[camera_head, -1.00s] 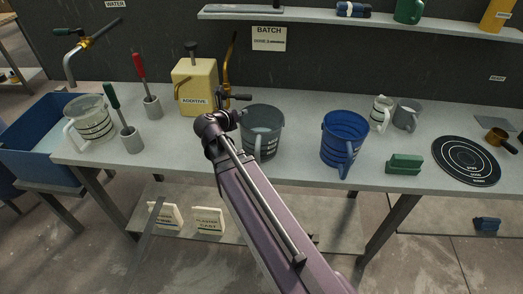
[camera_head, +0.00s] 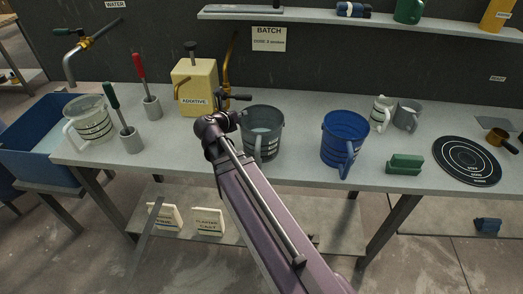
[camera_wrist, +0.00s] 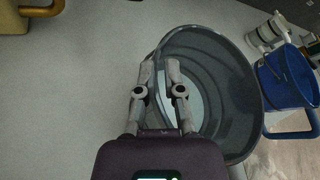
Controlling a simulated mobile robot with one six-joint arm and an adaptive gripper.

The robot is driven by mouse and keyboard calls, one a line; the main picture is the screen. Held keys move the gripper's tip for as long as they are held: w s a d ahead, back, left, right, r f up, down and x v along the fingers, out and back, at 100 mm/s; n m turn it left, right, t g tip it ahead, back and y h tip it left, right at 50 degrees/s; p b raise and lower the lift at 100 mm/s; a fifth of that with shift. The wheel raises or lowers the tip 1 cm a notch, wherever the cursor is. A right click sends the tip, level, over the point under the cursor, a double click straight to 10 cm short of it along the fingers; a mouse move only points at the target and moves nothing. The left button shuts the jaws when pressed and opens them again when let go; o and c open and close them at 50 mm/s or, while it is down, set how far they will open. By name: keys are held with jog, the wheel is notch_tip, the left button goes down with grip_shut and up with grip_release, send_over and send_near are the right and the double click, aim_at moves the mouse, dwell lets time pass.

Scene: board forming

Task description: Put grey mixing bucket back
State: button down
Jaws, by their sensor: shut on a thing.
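The grey mixing bucket (camera_head: 265,133) stands upright on the workbench, right of the yellow additive container, with dark measuring marks on its side. Something pale shows inside it in the wrist view (camera_wrist: 222,75). My gripper (camera_head: 238,97) is at the left side of the bucket's rim. In the wrist view my gripper (camera_wrist: 160,75) has its fingers at the bucket's left edge, shut on it. Whether the bucket's base touches the bench is hard to tell.
A blue bucket (camera_head: 342,140) stands to the right, with a green block (camera_head: 405,164) and a black round target mat (camera_head: 467,160) farther right. The additive container (camera_head: 194,88) is close on the left. Bare bench (camera_head: 295,135) lies between the grey and blue buckets.

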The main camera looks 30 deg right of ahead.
jog(key=shift+s+f+b, duration=0.25)
jog(key=shift+f+b, duration=0.15)
jog(key=shift+f, duration=0.05)
dwell(0.4)
jog(key=shift+c, duration=1.7)
grip_release()
jog(key=shift+w, duration=0.25)
jog(key=shift+r, duration=0.15)
jog(key=shift+r+p, duration=0.9)
jog(key=shift+p, duration=0.25)
notch_tip(320, 180, up, 3)
jog(key=m+y+p, duration=0.1)
jog(key=p, duration=0.2)
jog(key=shift+s+m+t, duration=0.1)
jog(key=shift+m+t, duration=0.2)
notch_tip(320, 180, up, 4)
jog(key=p, duration=0.4)
jog(key=shift+r+p, duration=0.15)
jog(key=shift+p, duration=0.2)
jog(key=w+a+f+b, duration=0.1)
jog(key=w+a, duration=0.2)
jog(key=a, duration=1.1)
jog(key=w+a+f+m+b, duration=0.1)
jog(key=w+a+f+b, duration=0.1)
jog(key=a, duration=1.1)
jog(key=shift+w+a+f+t+y, duration=0.2)
jog(key=shift+w+a+t+y, duration=0.15)
jog(key=shift+w, duration=0.25)
